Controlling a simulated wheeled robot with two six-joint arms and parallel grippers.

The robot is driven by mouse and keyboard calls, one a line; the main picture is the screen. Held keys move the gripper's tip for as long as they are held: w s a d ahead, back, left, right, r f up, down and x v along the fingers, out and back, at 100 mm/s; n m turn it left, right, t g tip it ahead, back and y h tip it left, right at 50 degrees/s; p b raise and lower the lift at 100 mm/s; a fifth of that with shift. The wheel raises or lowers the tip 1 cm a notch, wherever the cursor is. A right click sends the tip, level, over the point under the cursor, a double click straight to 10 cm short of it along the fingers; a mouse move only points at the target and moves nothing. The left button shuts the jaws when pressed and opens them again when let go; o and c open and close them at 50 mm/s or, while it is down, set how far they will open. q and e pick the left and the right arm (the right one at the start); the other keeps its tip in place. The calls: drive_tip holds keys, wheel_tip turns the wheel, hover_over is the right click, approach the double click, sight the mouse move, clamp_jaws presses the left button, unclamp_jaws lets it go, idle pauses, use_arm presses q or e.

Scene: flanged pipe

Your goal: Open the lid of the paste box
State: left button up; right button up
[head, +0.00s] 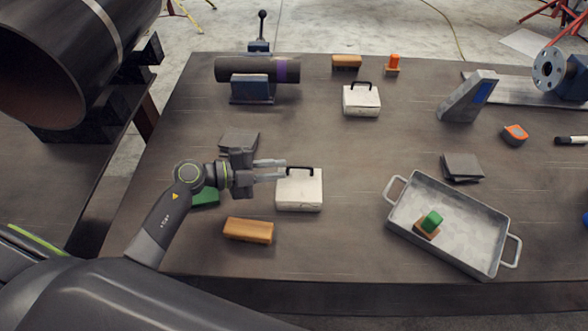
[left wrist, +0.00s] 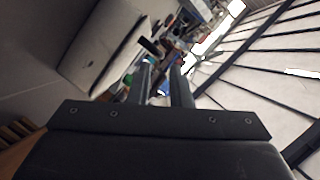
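A white box (head: 299,192) with a black handle (head: 301,171) on top stands on the table; its lid looks closed. A similar white box (head: 361,101) with a black handle stands farther back. I cannot tell from looks alone which one is the paste box. My left gripper (head: 285,169) points right, its fingertips at the near box's top left, by the handle. Its two fingers are apart with nothing seen between them. In the left wrist view the white box (left wrist: 108,45) lies left of the fingers (left wrist: 161,80). My right gripper is not in view.
An orange-brown block (head: 248,230) lies in front of the left gripper, and a green piece (head: 206,197) lies under the arm. A grey metal tray (head: 465,255) with a green-topped brush stands right. A pipe (head: 232,69) rests on a stand behind. Table between box and tray is clear.

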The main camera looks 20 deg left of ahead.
sight(294, 176)
use_arm(q)
drive_tip(key=b+x, duration=0.1)
drive_tip(key=x, duration=0.4)
clamp_jaws()
